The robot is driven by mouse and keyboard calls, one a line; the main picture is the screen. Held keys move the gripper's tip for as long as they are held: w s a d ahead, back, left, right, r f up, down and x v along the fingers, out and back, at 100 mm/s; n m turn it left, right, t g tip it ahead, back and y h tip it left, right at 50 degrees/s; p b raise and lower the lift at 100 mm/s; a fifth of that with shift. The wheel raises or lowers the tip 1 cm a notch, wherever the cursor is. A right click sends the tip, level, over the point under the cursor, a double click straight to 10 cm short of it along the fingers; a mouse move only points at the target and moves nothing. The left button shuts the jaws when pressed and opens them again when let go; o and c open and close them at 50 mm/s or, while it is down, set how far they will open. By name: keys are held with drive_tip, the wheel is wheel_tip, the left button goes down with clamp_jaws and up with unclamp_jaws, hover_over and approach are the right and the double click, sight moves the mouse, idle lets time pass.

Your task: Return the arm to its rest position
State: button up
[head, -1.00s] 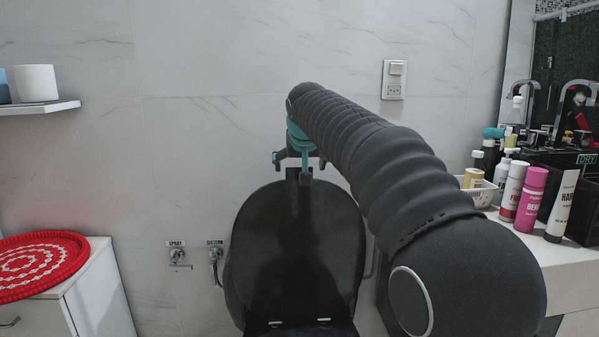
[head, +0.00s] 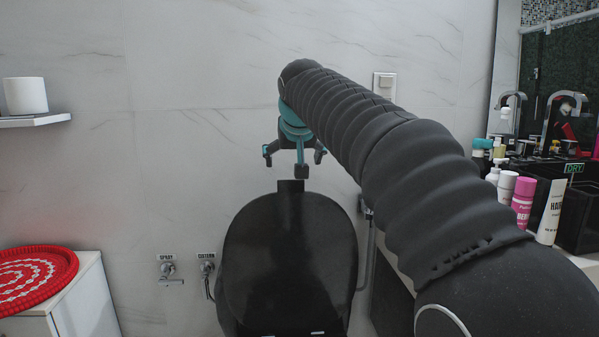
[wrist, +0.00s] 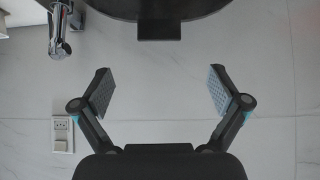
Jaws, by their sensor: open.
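My arm (head: 400,150) reaches from the lower right of the head view toward the tiled wall. My gripper (head: 297,158) hangs at its far end, pointing down, above the black toilet lid (head: 285,255). In the wrist view my gripper (wrist: 160,90) shows two fingers wide apart with nothing between them. The black lid edge and its tab (wrist: 160,30) show at the top of the wrist view, apart from the fingers.
A white cabinet with a red round mat (head: 35,275) stands at left, below a shelf with a white cup (head: 25,95). Bottles (head: 522,200) crowd the counter at right, behind my arm. A wall switch (head: 384,86) is behind the arm. The wall at upper left is clear.

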drive_tip(key=s+d+f+n+g, duration=0.1)
drive_tip(key=s+d+f, duration=0.1)
drive_tip(key=s+f, duration=0.35)
drive_tip(key=s+d+f+g, duration=0.1)
drive_tip(key=s+f, duration=0.1)
drive_tip(key=f, duration=0.6)
drive_tip(key=s+d+f+m, duration=0.1)
drive_tip(key=s+d+f, duration=0.3)
drive_tip(key=s, duration=0.5)
drive_tip(key=s+d+f+m+h, duration=0.1)
drive_tip(key=s+d+f, duration=0.4)
drive_tip(key=s, duration=0.5)
drive_tip(key=s+d+f+m+g, duration=0.1)
drive_tip(key=s+d+f, duration=0.4)
drive_tip(key=s+d, duration=0.3)
drive_tip(key=shift+s+h, duration=0.3)
drive_tip(key=shift+s, duration=0.8)
